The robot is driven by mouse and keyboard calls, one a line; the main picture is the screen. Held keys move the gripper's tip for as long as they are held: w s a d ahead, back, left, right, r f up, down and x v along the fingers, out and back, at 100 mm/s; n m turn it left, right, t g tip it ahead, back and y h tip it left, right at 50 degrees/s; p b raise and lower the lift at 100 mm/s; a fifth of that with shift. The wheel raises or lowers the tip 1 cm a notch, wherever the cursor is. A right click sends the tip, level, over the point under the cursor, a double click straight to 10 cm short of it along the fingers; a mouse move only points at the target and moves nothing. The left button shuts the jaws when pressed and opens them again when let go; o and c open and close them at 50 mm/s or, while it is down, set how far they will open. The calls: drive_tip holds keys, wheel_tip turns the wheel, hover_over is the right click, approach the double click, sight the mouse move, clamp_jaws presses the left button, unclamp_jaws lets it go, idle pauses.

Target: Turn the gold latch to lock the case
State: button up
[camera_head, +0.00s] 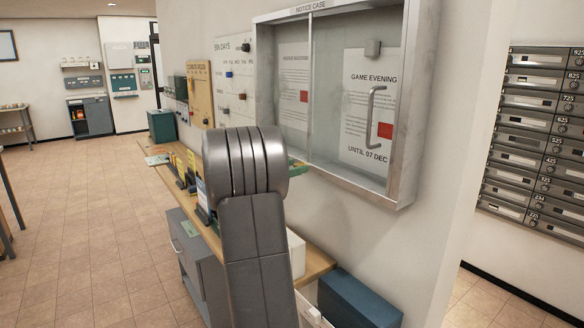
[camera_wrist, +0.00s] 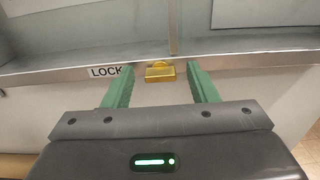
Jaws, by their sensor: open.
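The notice case (camera_head: 345,95) is a metal-framed glass cabinet on the wall, with its glass front closed across the posters. In the wrist view its lower frame (camera_wrist: 235,65) runs across the top. The gold latch (camera_wrist: 160,72) sits on that lower frame, just right of a "LOCK" label (camera_wrist: 104,72). My gripper (camera_wrist: 162,76) is open, with one green finger on each side of the latch and a gap on both sides. In the head view my arm hides the latch, and only a bit of a green finger (camera_head: 298,167) shows under the case.
A grey handle (camera_head: 374,116) stands out from the case's right pane. Below the case is a wooden shelf (camera_head: 318,260) with boxes, and a blue box (camera_head: 358,300) stands lower right. Metal mailboxes (camera_head: 535,140) line the right wall. The tiled floor at left is open.

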drive_tip(key=c, duration=1)
drive_tip(key=shift+f+m+b, duration=0.15)
drive_tip(key=shift+m+b, duration=0.15)
drive_tip(key=shift+b, duration=0.25)
drive_tip(key=shift+s+d+f+m+b, duration=0.1)
drive_tip(key=shift+m+b, duration=4.2)
drive_tip(key=shift+b, duration=0.3)
drive_tip(key=shift+s+f+m+b, duration=0.1)
drive_tip(key=shift+m+b, duration=4.2)
drive_tip(key=shift+b, duration=0.25)
drive_tip(key=shift+r, duration=0.1)
drive_tip(key=o, duration=1)
